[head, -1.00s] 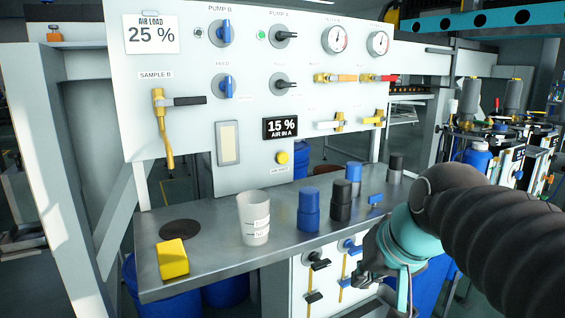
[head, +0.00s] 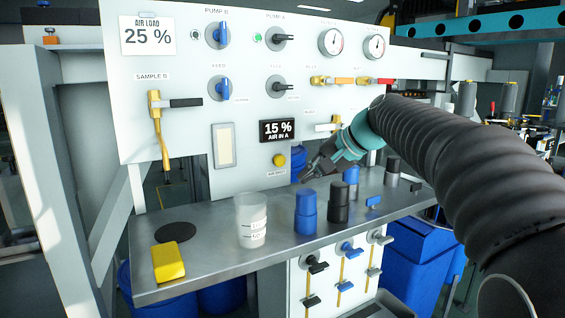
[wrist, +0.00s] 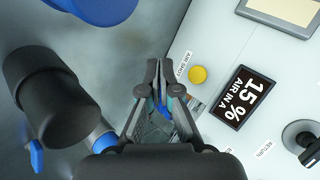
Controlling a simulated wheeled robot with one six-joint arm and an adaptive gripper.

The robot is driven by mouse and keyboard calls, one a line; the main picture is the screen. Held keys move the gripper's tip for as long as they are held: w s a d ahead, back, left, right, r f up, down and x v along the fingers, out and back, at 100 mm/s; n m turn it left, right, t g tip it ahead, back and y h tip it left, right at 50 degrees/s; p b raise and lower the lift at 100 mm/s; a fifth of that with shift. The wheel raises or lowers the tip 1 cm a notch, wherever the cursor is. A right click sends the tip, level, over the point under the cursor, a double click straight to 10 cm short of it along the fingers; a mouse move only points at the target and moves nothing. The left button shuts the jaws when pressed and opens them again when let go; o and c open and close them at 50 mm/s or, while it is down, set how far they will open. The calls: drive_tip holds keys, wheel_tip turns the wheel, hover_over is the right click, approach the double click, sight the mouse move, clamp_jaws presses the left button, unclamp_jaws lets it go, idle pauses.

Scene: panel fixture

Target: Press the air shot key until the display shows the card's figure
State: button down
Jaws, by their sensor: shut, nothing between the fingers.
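The yellow round air shot key (head: 279,160) is on the white panel, below the black display (head: 277,131). The display reads "15 % AIR IN A". The card (head: 148,36) at the panel's upper left reads "AIR LOAD 25 %". My gripper (head: 304,178) is shut and empty, a little right of and below the key, in front of the panel and apart from it. In the wrist view the shut fingertips (wrist: 159,62) lie left of the key (wrist: 197,74) and its "AIR SHOT" label; the display (wrist: 244,97) is further right.
A steel shelf (head: 205,262) runs below the panel. It holds a yellow block (head: 168,263), a clear cup (head: 251,222), a blue bottle (head: 306,212) and a black bottle (head: 338,203) near my gripper. Valves and knobs crowd the panel's right side.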

sight(279, 160)
idle(0.3)
drive_tip(key=w+a+p, duration=0.1)
drive_tip(key=w, duration=0.1)
drive_tip(key=w+a+p, duration=0.1)
drive_tip(key=w, duration=0.1)
drive_tip(key=w+a+p, duration=0.2)
drive_tip(key=shift+r, duration=0.15)
drive_tip(key=shift+w+a+p, duration=0.3)
drive_tip(key=shift+w+a, duration=0.2)
drive_tip(key=shift+w, duration=0.15)
drive_tip(key=shift+w, duration=0.1)
idle(1.0)
drive_tip(key=shift+w+a, duration=0.2)
drive_tip(key=shift+w+a, duration=0.3)
drive_tip(key=shift+w, duration=0.2)
idle(1.1)
idle(0.3)
drive_tip(key=shift+s+d+b, duration=0.55)
drive_tip(key=shift+s+b, duration=0.05)
drive_tip(key=shift+s, duration=0.25)
